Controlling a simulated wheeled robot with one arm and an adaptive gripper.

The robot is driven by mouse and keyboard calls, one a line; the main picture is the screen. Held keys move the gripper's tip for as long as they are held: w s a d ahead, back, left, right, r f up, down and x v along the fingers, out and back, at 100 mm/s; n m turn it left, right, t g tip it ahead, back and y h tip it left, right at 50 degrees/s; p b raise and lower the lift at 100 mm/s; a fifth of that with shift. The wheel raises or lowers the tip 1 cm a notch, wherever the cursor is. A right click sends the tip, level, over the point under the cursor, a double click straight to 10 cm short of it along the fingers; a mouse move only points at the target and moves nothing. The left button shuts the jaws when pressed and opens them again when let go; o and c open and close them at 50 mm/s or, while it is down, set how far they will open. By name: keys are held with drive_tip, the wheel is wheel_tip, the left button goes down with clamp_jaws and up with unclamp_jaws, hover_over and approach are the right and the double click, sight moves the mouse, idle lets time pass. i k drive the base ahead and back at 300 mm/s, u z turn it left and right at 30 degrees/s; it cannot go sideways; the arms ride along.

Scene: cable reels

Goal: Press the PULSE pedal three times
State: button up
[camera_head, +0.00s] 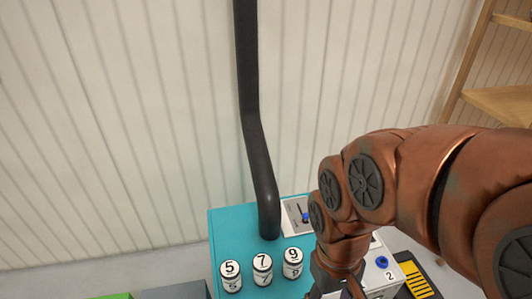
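A black thing with a yellow striped patch (416,280) lies low at the right, beyond the teal cabinet, cut by the bottom edge. It may be the pedal, but I can read no PULSE label on it. My copper-coloured arm comes in from the right and reaches down over the cabinet's right part. My gripper (338,288) is at the bottom edge, left of the striped thing and apart from it in the picture. Its fingertips are cut off, so its opening is hidden.
The teal cabinet (228,234) carries number drums showing 5 (231,278), 7 (262,270) and 9 (292,264). A black pipe (256,130) rises from it. A panel has a blue knob (382,262) marked 2. Wooden shelving (500,100) stands right; the pale wall is behind.

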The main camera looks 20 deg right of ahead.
sight(418, 287)
drive_tip(key=z, duration=2)
